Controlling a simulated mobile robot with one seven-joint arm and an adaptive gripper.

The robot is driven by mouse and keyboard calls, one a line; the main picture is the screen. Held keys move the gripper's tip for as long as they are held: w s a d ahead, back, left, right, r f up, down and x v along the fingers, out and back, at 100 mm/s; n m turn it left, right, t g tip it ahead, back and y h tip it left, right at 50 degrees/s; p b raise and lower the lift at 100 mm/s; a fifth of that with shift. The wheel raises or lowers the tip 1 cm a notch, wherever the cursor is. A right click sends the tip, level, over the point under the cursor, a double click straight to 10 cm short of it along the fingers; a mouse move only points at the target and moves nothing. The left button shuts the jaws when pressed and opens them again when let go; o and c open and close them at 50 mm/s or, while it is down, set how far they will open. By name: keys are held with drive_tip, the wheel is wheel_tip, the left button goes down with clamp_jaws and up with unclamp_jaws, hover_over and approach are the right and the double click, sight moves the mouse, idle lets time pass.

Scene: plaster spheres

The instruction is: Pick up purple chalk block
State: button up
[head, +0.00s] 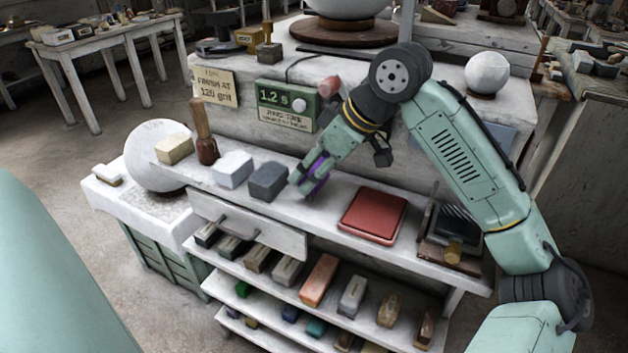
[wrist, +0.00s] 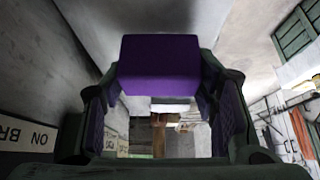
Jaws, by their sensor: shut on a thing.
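The purple chalk block (wrist: 160,64) is held between the two fingers of my gripper (wrist: 163,108) in the wrist view. In the head view my gripper (head: 314,180) is low over the white shelf top, between the dark grey block and the red pad. Only a little of the purple block (head: 319,181) shows there, the rest hidden by the fingers. I cannot tell whether the block touches the shelf top.
A red pad (head: 373,216) lies to the right. A green timer box (head: 287,105) is behind.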

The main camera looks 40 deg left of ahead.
drive_tip(key=s+d+r+b, duration=0.2)
drive_tip(key=s+d+b, duration=0.2)
drive_tip(key=s+d, duration=0.5)
drive_tip(key=d, duration=0.3)
drive_tip(key=shift+s+d, duration=0.35)
drive_tip(key=shift+d, duration=0.05)
drive_tip(key=o, duration=0.7)
drive_tip(key=c, duration=0.4)
drive_tip(key=shift+c, duration=0.2)
